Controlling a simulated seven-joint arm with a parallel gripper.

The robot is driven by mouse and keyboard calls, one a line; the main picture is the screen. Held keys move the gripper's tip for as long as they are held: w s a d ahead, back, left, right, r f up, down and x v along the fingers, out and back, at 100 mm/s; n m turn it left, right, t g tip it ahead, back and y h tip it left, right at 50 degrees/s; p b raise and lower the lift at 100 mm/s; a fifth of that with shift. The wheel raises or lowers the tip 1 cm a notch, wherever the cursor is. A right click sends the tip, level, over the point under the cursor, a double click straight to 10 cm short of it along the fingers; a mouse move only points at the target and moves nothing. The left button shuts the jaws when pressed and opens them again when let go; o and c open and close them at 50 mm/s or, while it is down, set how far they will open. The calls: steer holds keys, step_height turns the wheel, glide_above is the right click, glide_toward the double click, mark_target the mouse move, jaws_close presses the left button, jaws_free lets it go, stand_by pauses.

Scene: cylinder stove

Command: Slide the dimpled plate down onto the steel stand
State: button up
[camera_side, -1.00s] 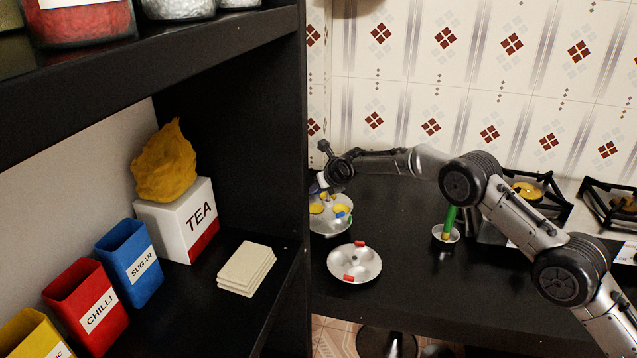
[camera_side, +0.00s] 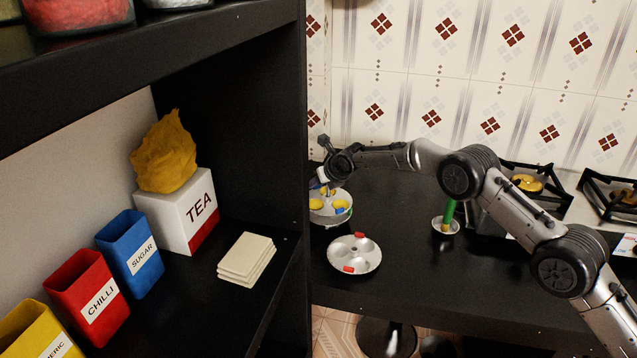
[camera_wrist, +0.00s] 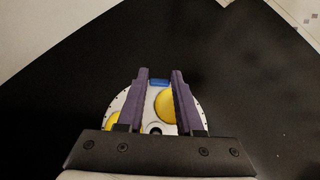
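The pale round dimpled plate (camera_side: 321,218) stands at the back left of the counter. It carries yellow pieces and a blue tab (camera_side: 341,211). The dimpled plate also shows in the wrist view (camera_wrist: 196,112), with the blue tab (camera_wrist: 159,82) between my fingertips. My gripper (camera_side: 323,187) is at the plate's back edge. In the wrist view its purple fingers (camera_wrist: 160,76) are apart above the plate. I cannot tell whether they press on a tab. The steel stand is not clearly seen; a small dark spot shows near the plate's middle. Whether the plate is seated is hidden.
A second dimpled plate with red tabs (camera_side: 354,262) lies flat in front. A small bowl (camera_side: 446,227) with a green-handled tool stands to the right. The black shelf side (camera_side: 287,120) rises close on the left. Stove burners (camera_side: 525,185) are at the right.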

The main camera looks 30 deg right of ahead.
steer(key=o, duration=0.4)
steer(key=shift+f, duration=0.2)
steer(key=shift+s, duration=0.1)
steer(key=v, duration=1.4)
steer(key=shift+r, duration=0.1)
